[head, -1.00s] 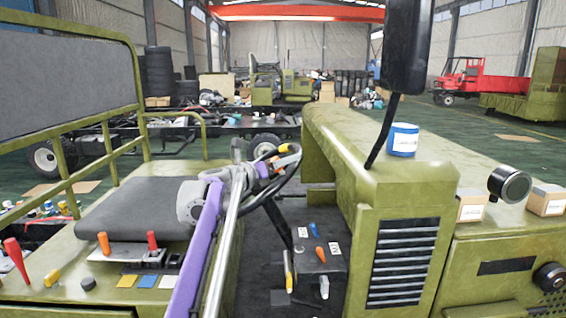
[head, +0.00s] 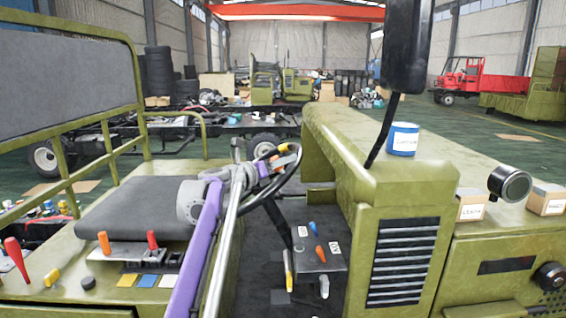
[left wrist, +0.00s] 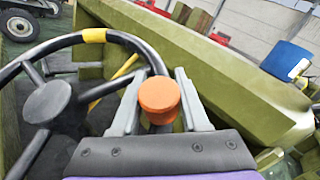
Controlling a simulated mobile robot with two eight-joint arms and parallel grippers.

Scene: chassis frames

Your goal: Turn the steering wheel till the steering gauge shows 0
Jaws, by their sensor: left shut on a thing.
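The black steering wheel (head: 289,178) stands tilted above the cab floor, beside the dark seat. In the left wrist view its rim carries a yellow band (left wrist: 94,36), and its round hub (left wrist: 47,103) is at the left. An orange knob (left wrist: 158,97) is between the fingers of my left gripper (left wrist: 160,112), at the rim. This gripper (head: 270,166) is shut on the knob, and my purple arm link reaches up to it from below. I see no readable steering gauge; a round black instrument (head: 510,184) on the right shows no legible reading. My right gripper is out of view.
A console (head: 318,262) with small levers stands below and right of the wheel. The green hood (head: 405,190) with its black grille is to the right, with a blue can (head: 402,139) on top. Red and orange levers (head: 104,243) stand at the left.

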